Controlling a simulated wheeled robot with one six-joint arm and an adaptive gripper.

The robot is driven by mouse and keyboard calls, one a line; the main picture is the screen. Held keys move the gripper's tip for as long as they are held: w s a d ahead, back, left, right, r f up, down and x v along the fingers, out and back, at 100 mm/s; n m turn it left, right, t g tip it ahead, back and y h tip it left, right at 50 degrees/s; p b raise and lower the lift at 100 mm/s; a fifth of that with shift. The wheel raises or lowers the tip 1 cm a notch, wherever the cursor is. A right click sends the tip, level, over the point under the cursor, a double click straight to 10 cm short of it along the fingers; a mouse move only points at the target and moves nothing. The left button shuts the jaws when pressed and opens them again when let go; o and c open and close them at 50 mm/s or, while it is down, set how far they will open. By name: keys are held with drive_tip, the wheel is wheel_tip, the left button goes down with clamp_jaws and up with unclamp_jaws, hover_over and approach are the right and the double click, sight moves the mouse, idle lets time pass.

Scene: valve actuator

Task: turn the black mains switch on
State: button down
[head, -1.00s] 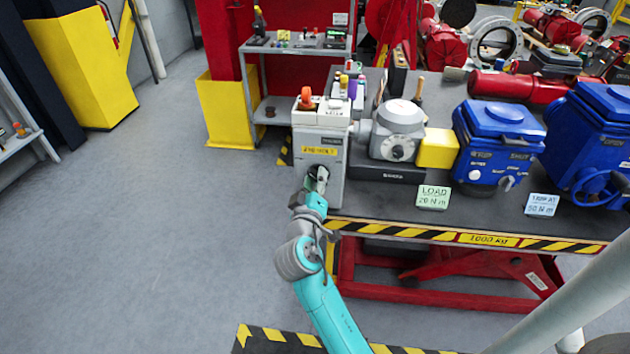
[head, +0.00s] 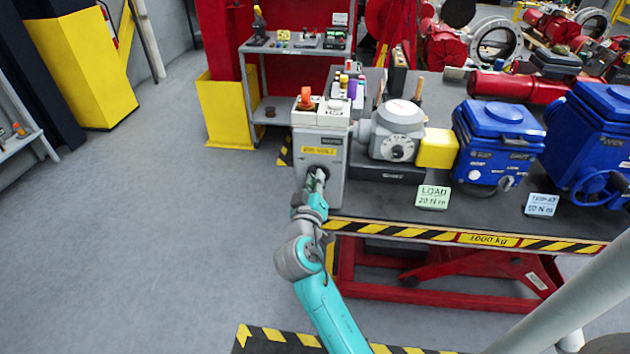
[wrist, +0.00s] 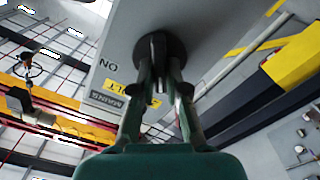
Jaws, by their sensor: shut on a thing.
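The black mains switch (wrist: 154,47) is a round dark plate with a raised handle on the front of the grey switch box (head: 332,190). My gripper (wrist: 160,80) is shut on the switch handle, with one finger on each side of it. In the head view my gripper (head: 318,180) is at the box front and covers most of the switch. The handle's exact angle is hard to tell.
The box stands at the left end of a dark workbench (head: 400,205) with a striped front edge. An orange knob (head: 306,94) sits on top of the box. A grey actuator (head: 398,130) and blue actuators (head: 498,140) stand to the right. The floor left is clear.

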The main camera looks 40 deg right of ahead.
drive_tip(key=shift+s+d+f+m, duration=0.1)
drive_tip(key=shift+s+m, duration=0.05)
drive_tip(key=shift+m, duration=3.7)
drive_tip(key=shift+s+d+m, duration=0.1)
drive_tip(key=shift+s+m, duration=0.05)
drive_tip(key=shift+m, duration=3.7)
drive_tip(key=c, duration=1.2)
unclamp_jaws()
drive_tip(key=shift+s+a, duration=0.1)
drive_tip(key=v, duration=1.1)
drive_tip(key=shift+s+a, duration=0.25)
drive_tip(key=shift+a, duration=0.05)
